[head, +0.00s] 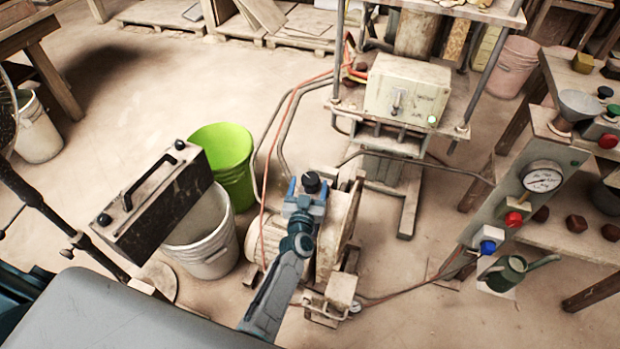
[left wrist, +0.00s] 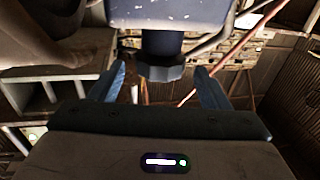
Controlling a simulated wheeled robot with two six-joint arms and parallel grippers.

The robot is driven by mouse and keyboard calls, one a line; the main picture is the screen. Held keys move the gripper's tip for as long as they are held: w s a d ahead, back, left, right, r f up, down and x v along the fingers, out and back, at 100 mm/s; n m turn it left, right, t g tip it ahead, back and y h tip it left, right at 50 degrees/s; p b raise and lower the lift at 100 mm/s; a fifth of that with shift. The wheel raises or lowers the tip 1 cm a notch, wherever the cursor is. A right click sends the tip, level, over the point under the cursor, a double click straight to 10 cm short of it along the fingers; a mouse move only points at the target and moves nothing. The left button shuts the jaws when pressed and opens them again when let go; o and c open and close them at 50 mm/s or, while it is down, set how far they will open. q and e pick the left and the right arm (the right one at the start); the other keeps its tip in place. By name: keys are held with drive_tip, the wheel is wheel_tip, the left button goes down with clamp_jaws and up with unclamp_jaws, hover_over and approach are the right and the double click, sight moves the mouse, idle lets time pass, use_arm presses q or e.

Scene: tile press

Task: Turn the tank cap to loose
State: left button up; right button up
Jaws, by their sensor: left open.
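The tank cap (head: 312,181) is a small dark knob on top of the pump unit, low in the middle of the head view. My left gripper (head: 308,188) is at the cap, its two blue fingers open. In the left wrist view the dark ridged cap (left wrist: 165,72) lies between the spread fingers of my left gripper (left wrist: 160,70), with a gap visible on each side. My left gripper and arm hide part of the tank below the cap. My right gripper is not in view.
A green bucket (head: 226,158), a white bucket (head: 207,252) and a black box with a handle (head: 150,205) stand left of the pump. A red hose (head: 274,150) runs close beside it. A control box (head: 405,90) and a gauge panel (head: 535,195) are to the right.

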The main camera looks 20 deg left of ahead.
sight(309, 186)
use_arm(q)
drive_tip(key=s, duration=0.3)
drive_tip(key=shift+s+d, duration=0.3)
drive_tip(key=shift+s, duration=0.05)
drive_tip(key=s, duration=0.3)
drive_tip(key=shift+s+d, duration=0.3)
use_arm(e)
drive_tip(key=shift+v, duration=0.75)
